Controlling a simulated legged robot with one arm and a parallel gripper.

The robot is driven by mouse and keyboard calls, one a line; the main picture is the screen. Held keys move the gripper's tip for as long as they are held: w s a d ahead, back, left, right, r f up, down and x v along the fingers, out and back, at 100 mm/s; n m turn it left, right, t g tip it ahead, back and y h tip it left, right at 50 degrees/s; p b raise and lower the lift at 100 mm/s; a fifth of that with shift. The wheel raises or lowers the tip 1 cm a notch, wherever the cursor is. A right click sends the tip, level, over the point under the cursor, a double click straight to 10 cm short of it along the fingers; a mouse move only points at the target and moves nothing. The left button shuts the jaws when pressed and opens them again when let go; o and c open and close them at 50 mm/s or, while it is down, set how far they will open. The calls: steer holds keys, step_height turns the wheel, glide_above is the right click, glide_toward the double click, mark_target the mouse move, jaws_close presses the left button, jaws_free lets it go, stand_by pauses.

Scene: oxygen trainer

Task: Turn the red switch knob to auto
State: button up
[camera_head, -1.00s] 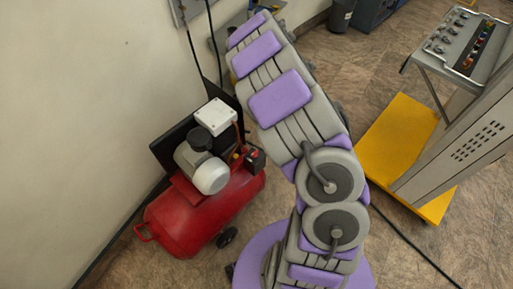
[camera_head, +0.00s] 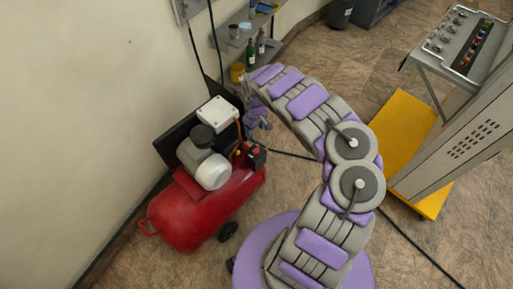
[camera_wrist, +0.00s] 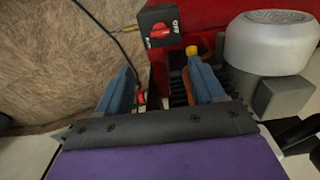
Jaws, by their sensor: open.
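The red switch knob (camera_wrist: 160,31) sits on the face of a small black switch box (camera_wrist: 150,17), near the top of the wrist view. White lettering beside the knob reads OFF, shown upside down; a second label at the lower left is too small to read. In the head view the black switch box (camera_head: 256,157) is on the right side of the red compressor (camera_head: 197,213). My gripper (camera_wrist: 160,64) is open, its two blue fingers apart with the knob beyond the gap between their tips, not touching it. In the head view my gripper (camera_head: 257,120) is just above the box.
The compressor's pale motor (camera_wrist: 268,42) is close to the right finger in the wrist view. A wall (camera_head: 80,110) is on the left. A shelf with bottles (camera_head: 255,45) stands behind my arm. A grey console (camera_head: 465,45) and yellow base (camera_head: 400,130) are on the right.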

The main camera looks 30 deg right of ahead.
steer(key=b, duration=0.2)
glide_above(256, 148)
steer(key=a, duration=0.2)
step_height(256, 148, down, 6)
steer(key=f+b, duration=0.1)
steer(key=f, duration=0.1)
steer(key=d+f+b, duration=0.1)
steer(key=f, duration=0.2)
steer(key=f+b, duration=0.1)
steer(key=f, duration=0.2)
steer(key=shift+s+d+f, duration=0.1)
steer(key=shift+d, duration=0.3)
steer(key=shift+a+f+b, duration=0.35)
steer(key=shift+a+f, duration=0.05)
steer(key=shift+a, duration=0.05)
steer(key=shift+d, duration=0.5)
steer(key=shift+c, duration=0.3)
steer(key=shift+d, duration=0.15)
steer(key=shift+c, duration=1.4)
steer(key=shift+a, duration=0.45)
steer(key=c, duration=0.5)
steer(key=shift+d, duration=0.1)
steer(key=shift+c, duration=1.1)
steer(key=shift+d, duration=0.1)
